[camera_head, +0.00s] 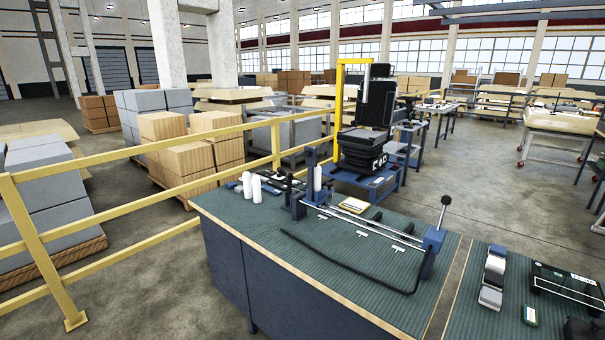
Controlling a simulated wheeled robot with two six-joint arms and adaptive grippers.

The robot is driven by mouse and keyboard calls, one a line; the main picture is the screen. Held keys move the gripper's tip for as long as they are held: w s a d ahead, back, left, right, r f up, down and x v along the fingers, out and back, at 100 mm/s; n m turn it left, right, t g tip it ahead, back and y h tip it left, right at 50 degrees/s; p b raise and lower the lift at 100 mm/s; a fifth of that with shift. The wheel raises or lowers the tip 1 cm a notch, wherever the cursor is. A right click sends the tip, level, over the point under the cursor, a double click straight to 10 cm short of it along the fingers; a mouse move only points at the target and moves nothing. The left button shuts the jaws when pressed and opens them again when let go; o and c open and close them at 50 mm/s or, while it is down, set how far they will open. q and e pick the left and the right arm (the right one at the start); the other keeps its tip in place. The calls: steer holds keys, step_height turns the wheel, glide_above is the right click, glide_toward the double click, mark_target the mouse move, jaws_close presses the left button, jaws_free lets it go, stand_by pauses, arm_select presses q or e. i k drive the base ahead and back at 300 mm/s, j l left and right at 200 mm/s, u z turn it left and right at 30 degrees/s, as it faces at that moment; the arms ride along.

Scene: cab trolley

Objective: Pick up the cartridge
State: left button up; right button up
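Two white upright cylinders that look like cartridges stand side by side at the back left of the green-topped workbench: the left cylinder (247,185) and the right cylinder (256,189). A third white cylinder (317,178) is upright in a blue fixture (305,198) with a tall post. I cannot tell which one the task names. Neither of my grippers can be made out in the head view, and nothing is seen holding any of the cylinders.
A long black bent bar (345,267) and a lever with a black knob (446,200) occupy the workbench (270,240). A second green surface (470,318) with small devices lies at right. A yellow railing (110,208) runs behind. The bench's front left is clear.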

mark_target(316, 187)
steer(key=i+j, duration=0.4)
steer(key=i, duration=0.15)
steer(key=i+j, duration=0.4)
steer(key=i, duration=0.15)
steer(key=i+j, duration=0.35)
steer(key=i, duration=0.2)
steer(key=i+j, duration=0.4)
steer(key=i, duration=0.15)
steer(key=i+j, duration=0.4)
steer(key=i, duration=0.15)
steer(key=i+z, duration=0.1)
steer(key=z, duration=0.35)
steer(key=j+z, duration=0.15)
steer(key=z, duration=0.3)
steer(key=i+j+z, duration=0.1)
steer(key=z, duration=0.35)
